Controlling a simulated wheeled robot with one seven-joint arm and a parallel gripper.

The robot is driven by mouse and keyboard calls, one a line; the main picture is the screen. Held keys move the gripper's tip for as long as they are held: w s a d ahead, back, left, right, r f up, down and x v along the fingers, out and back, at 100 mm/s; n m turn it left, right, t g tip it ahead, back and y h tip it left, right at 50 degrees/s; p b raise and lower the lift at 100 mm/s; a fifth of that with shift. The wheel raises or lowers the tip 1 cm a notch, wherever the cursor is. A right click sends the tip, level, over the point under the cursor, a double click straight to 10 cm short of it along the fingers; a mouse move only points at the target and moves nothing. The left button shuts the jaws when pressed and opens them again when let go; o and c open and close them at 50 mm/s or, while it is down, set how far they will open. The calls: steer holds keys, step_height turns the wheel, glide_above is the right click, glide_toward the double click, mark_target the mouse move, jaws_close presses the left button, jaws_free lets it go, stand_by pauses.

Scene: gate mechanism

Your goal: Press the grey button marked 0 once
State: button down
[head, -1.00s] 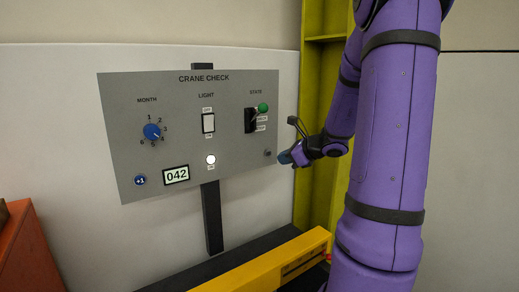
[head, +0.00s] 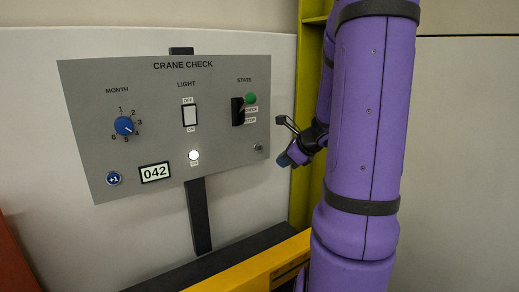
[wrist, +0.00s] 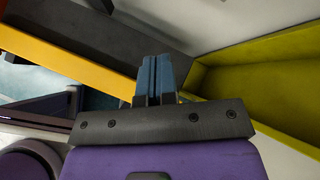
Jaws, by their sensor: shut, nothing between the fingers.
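The grey button (head: 258,148) is a small knob at the lower right of the grey CRANE CHECK panel (head: 225,157). Its marking is too small to read. My gripper (head: 285,160) is just to the right of the button and the panel's right edge, apart from the button in the picture. Its blue fingers are shut and empty; they also show in the wrist view (wrist: 153,78), pointing away from the camera. The button does not show in the wrist view.
The panel also bears a blue MONTH dial (head: 124,125), a LIGHT switch (head: 190,115), a STATE lever with a green knob (head: 250,99), a blue +1 button (head: 113,178) and a display reading 042 (head: 155,172). A yellow beam (head: 250,272) runs below; a yellow-green post (head: 308,110) stands right.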

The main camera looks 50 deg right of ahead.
steer(key=w+d, duration=0.2)
steer(key=w, duration=0.6)
steer(key=shift+w, duration=0.1)
stand_by(2.0)
steer(key=shift+w, duration=0.35)
steer(key=shift+w+d, duration=0.15)
steer(key=shift+w, duration=0.25)
stand_by(0.8)
steer(key=shift+s, duration=0.2)
steer(key=shift+s+a, duration=0.2)
steer(key=shift+s, duration=0.4)
steer(key=shift+s, duration=0.1)
steer(key=s, duration=0.2)
steer(key=s+a, duration=0.1)
steer(key=s, duration=0.1)
steer(key=shift+s+a, duration=0.1)
steer(key=shift+s, duration=0.25)
